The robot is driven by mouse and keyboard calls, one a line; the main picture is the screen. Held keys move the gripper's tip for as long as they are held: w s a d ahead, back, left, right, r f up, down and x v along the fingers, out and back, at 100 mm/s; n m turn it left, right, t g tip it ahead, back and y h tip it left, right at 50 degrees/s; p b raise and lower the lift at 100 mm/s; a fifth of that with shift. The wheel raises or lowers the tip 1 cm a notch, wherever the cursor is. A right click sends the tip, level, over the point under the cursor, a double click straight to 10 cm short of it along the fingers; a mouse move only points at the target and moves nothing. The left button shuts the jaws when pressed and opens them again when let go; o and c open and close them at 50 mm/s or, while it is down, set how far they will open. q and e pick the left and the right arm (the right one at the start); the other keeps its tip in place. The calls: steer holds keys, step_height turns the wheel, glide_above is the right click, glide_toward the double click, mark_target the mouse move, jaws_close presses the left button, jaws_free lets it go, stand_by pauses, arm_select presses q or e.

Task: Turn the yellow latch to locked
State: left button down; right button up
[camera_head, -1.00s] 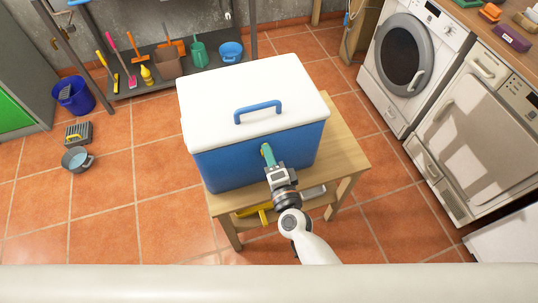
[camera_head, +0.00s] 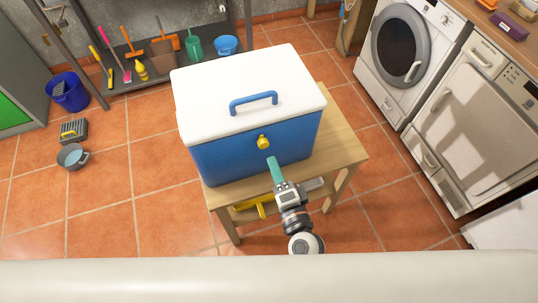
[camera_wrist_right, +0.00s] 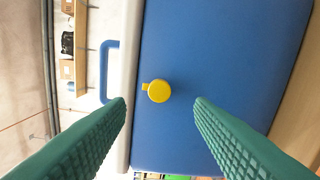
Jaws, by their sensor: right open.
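The yellow latch (camera_head: 263,142) is a round knob on the front of the blue cooler (camera_head: 225,160), just under its white lid (camera_head: 240,85). In the right wrist view the latch (camera_wrist_right: 158,91) shows a small tab pointing left, toward the lid edge. My right gripper (camera_head: 272,166) is in front of the cooler, apart from the latch and slightly below and right of it. In the wrist view its green fingers (camera_wrist_right: 160,112) are spread wide, with the latch in line between them and nothing held. My left gripper is not in view.
The cooler stands on a wooden table (camera_head: 345,150) with a yellow object (camera_head: 262,203) on its lower shelf. A washing machine (camera_head: 400,50) and another white appliance (camera_head: 470,115) stand at right. A blue bucket (camera_head: 69,92) and grey pot (camera_head: 72,156) are on the tiled floor at left.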

steer(key=shift+b+v, duration=0.3)
steer(key=shift+v, duration=2)
steer(key=s+d+f+n+g+h, duration=0.1)
steer(key=s+d+f+n+g, duration=0.2)
steer(key=f, duration=0.7)
steer(key=s+d+f+n+g, duration=0.2)
steer(key=f+n+g, duration=0.15)
steer(key=f, duration=0.65)
steer(key=s+d+f+n+g+h, duration=0.1)
steer(key=s+d+f+n+g, duration=0.15)
steer(key=f, duration=0.75)
steer(key=s+d+f+n+g+h, duration=0.1)
steer(key=s+d+f+n+g, duration=0.1)
steer(key=s+d+f, duration=0.2)
steer(key=s+d+f+n+g+h, duration=0.1)
steer(key=s+d+f, duration=0.3)
steer(key=s, duration=0.5)
steer(key=s+d+f+n+g+h, duration=0.1)
steer(key=s+d+f+n+g, duration=0.2)
steer(key=s, duration=0.4)
step_height(320, 180, down, 3)
steer(key=shift+d+r+g+h, duration=0.15)
steer(key=shift+d+g+h, duration=0.15)
steer(key=shift+d+g, duration=0.25)
steer(key=shift+s, duration=0.1)
